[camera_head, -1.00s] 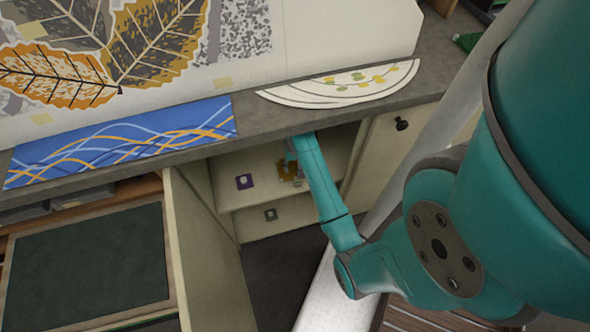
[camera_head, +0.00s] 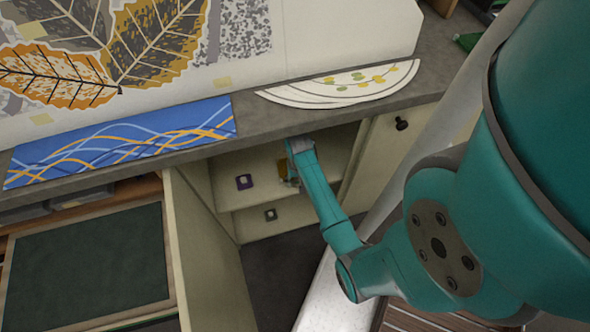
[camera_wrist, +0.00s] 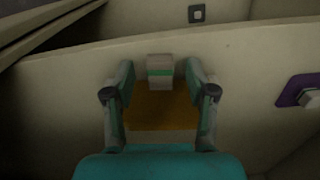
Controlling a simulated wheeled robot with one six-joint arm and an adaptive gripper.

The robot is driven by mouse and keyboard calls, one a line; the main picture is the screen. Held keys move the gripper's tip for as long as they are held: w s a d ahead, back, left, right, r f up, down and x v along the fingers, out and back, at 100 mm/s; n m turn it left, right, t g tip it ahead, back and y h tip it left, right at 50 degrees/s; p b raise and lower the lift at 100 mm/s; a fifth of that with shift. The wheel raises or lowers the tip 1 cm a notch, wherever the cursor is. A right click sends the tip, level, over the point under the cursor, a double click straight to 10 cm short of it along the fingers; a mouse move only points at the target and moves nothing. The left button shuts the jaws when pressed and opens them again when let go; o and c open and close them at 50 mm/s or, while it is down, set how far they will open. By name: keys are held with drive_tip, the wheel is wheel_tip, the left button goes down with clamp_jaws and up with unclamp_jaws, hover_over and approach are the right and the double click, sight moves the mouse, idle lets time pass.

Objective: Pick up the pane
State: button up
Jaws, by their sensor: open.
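An amber pane (camera_wrist: 160,110) lies in the open cabinet, on its upper shelf, in the wrist view. A small white block with a green band (camera_wrist: 160,72) is at its far edge; I cannot tell whether they are joined. My gripper (camera_wrist: 160,93) is open, with one finger on each side of the pane and a gap to the block on both sides. In the head view the amber pane (camera_head: 282,168) is partly hidden by my gripper (camera_head: 291,181).
A purple pane (camera_wrist: 300,90) with a pale block lies to the right in the wrist view. A dark grey piece (camera_head: 270,214) is on the lower shelf. The open cabinet door (camera_head: 208,250) and the countertop edge (camera_head: 270,137) bound the opening.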

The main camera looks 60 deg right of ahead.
drive_tip(key=shift+f, duration=0.1)
clamp_jaws()
idle(0.3)
drive_tip(key=shift+r, duration=0.95)
drive_tip(key=shift+a+r, duration=0.45)
drive_tip(key=shift+r, duration=0.35)
drive_tip(key=w+a, duration=0.1)
drive_tip(key=a, duration=1.6)
drive_tip(key=shift+w, duration=0.25)
